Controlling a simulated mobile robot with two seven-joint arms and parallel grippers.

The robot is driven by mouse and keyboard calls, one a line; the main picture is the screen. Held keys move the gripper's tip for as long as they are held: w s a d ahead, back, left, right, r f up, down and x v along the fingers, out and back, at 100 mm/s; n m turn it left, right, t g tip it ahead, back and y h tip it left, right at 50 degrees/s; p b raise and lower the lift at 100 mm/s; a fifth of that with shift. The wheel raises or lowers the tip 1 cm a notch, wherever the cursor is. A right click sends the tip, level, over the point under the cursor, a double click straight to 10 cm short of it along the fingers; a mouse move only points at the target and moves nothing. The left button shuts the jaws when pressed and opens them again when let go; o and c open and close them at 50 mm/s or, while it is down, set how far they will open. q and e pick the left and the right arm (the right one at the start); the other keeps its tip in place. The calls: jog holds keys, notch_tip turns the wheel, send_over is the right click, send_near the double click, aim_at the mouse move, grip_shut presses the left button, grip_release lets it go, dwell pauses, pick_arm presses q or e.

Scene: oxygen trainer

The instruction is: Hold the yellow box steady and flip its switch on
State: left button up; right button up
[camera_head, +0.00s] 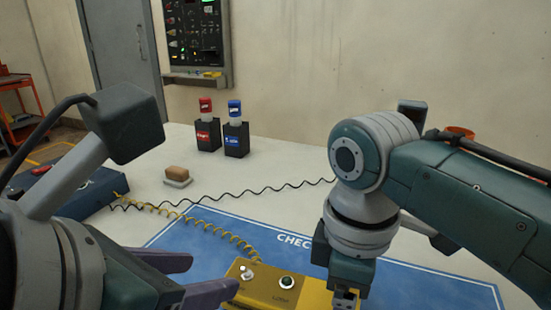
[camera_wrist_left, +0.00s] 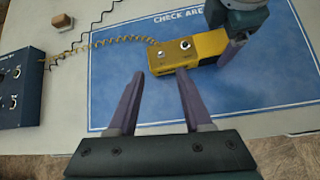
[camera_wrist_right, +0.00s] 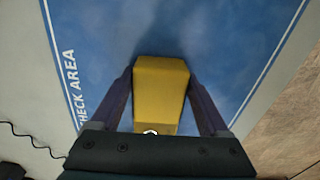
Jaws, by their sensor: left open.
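The yellow box (camera_head: 260,298) sits on the blue check-area mat (camera_head: 215,224). In the head view its top carries a small silver toggle switch (camera_head: 246,273) and a dark round fitting with a pale ring (camera_head: 287,283). I cannot tell which way the toggle is set. My right gripper (camera_wrist_right: 161,76) is shut on the yellow box, one finger against each side, at the end away from the toggle. My left gripper (camera_head: 212,275) is open and empty, just left of the box's toggle end. In the left wrist view its fingertips (camera_wrist_left: 160,74) point toward the box (camera_wrist_left: 208,46).
A coiled yellow cable (camera_head: 215,228) runs from the box to a blue console (camera_head: 95,190) at left. A black coiled cord (camera_head: 265,190) crosses the table behind. A tan block (camera_head: 178,174) and two dark holders, with red (camera_head: 205,106) and blue (camera_head: 235,110) tops, stand farther back.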

jog(key=c, duration=1)
pick_arm(q)
jog(key=shift+f, duration=0.15)
jog(key=shift+c, duration=1.3)
pick_arm(e)
jog(key=shift+c, duration=0.6)
pick_arm(q)
jog(key=shift+a+f+n+t, duration=0.15)
jog(key=shift+f+n+t, duration=0.15)
jog(key=shift+n, duration=0.1)
jog(key=shift+c, duration=0.7)
jog(key=f+n+t, duration=0.1)
jog(key=s+a+f+n+t+y, duration=0.1)
jog(key=s+f+n+t, duration=0.1)
jog(key=f, duration=0.1)
jog(key=shift+s+a, duration=0.2)
jog(key=shift+a, duration=0.1)
grip_shut()
jog(key=shift+n+t, duration=0.4)
jog(key=shift+t, duration=0.3)
jog(key=s, duration=0.2)
jog(key=s+f, duration=0.1)
jog(key=s+d, duration=0.1)
jog(key=s, duration=0.1)
jog(key=shift+s+f, duration=0.3)
jog(key=shift+s+d+h, duration=0.2)
jog(key=shift+s+h, duration=0.15)
jog(key=shift+h, duration=0.05)
